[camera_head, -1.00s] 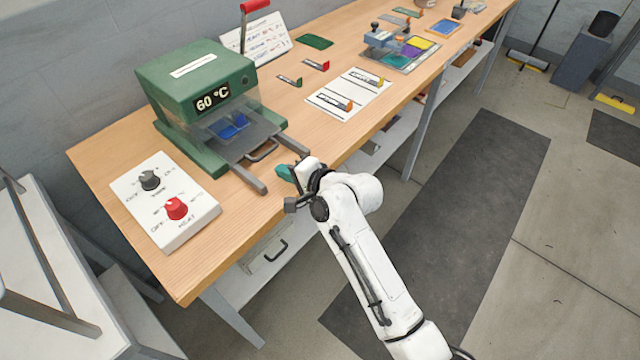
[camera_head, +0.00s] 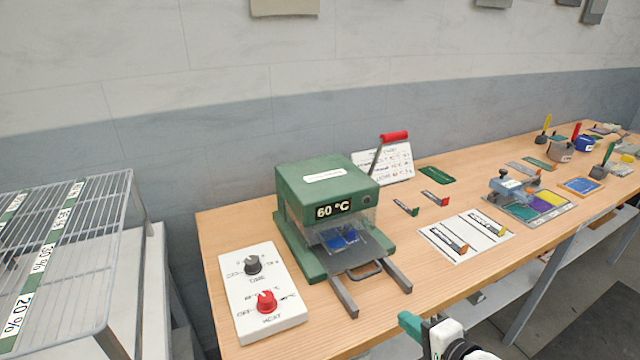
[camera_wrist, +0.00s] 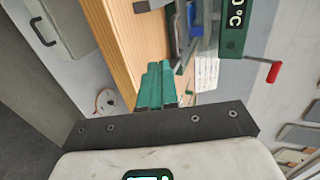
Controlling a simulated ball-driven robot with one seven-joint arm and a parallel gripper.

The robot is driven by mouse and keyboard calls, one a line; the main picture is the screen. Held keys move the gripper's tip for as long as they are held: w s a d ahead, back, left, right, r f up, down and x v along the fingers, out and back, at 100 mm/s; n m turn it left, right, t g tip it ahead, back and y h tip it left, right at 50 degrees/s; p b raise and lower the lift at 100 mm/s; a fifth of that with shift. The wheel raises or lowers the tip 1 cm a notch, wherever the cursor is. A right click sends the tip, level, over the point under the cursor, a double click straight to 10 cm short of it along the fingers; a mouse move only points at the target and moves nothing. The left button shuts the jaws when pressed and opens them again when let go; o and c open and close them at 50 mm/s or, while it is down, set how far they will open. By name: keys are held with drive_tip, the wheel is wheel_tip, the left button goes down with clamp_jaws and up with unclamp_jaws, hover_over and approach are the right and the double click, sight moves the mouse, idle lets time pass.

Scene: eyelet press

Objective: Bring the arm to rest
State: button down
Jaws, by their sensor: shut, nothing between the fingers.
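My gripper (camera_head: 410,322) shows at the bottom edge of the head view, in front of the bench's front edge and near the press rails. Its green fingers also show in the wrist view (camera_wrist: 156,88), lying together, shut and empty. Most of my arm is out of the head view. The green press (camera_head: 325,195) stands on the bench and reads 60 °C. Blue pieces (camera_head: 340,238) lie inside behind its clear guard. Its red-tipped lever (camera_head: 394,136) is raised. Part of the press also shows in the wrist view (camera_wrist: 234,30).
A white control box (camera_head: 262,290) with a black and a red knob sits left of the press. The wooden bench (camera_head: 225,225) runs right, with a marked white sheet (camera_head: 466,238) and a colour tray (camera_head: 540,206). A wire rack (camera_head: 60,240) stands at left.

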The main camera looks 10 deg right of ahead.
drive_tip(key=s+d+f+n+g+h, duration=0.1)
drive_tip(key=s+f+n+g, duration=0.3)
drive_tip(key=s, duration=0.6)
drive_tip(key=s+d+f+n+g+h, duration=0.2)
drive_tip(key=s+f+n+g, duration=0.2)
drive_tip(key=s, duration=0.6)
drive_tip(key=s+d+f+n+g+h, duration=0.1)
drive_tip(key=s+f+n, duration=0.4)
drive_tip(key=s, duration=0.5)
drive_tip(key=d+g, duration=0.1)
drive_tip(key=g, duration=0.1)
drive_tip(key=shift+s+n+g+h, duration=0.3)
drive_tip(key=shift+s+g, duration=0.1)
